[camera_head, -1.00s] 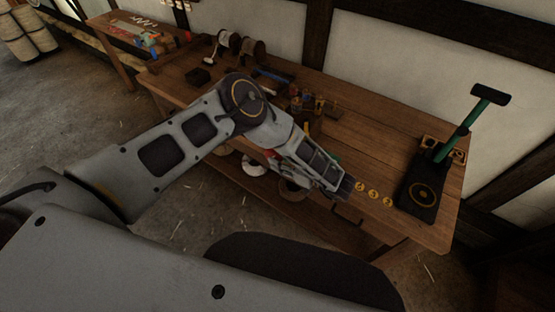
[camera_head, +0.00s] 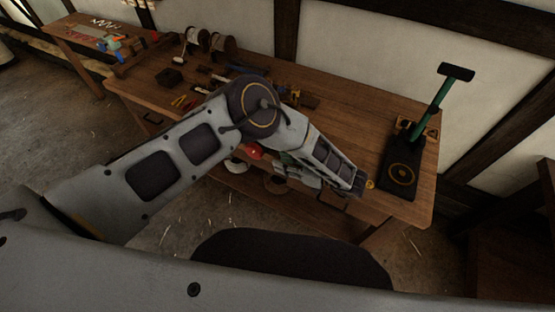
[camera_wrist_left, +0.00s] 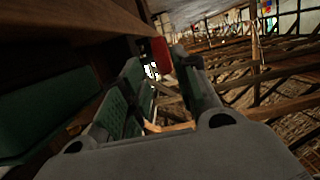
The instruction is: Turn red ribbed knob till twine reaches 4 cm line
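The red knob (camera_head: 254,150) shows at the front side of the wooden bench, below my left arm's elbow. Its ribs are too small to make out. In the left wrist view a red piece (camera_wrist_left: 161,54), likely the knob, lies near the fingertips, between their lines. My left gripper (camera_head: 272,155) is folded back under the forearm and points left towards the knob, mostly hidden by the arm. In the wrist view its green-padded fingers (camera_wrist_left: 165,62) are apart, with nothing clearly held. I cannot tell whether they touch the knob. The twine and 4 cm line cannot be made out. My right gripper is out of view.
The bench (camera_head: 345,118) carries a black base (camera_head: 403,172) with a green-handled tool (camera_head: 437,105), spools (camera_head: 223,43) and small tools. One yellow disc (camera_head: 370,184) shows beside my wrist. Rolls hang under the bench top (camera_head: 236,166). A second table stands far left.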

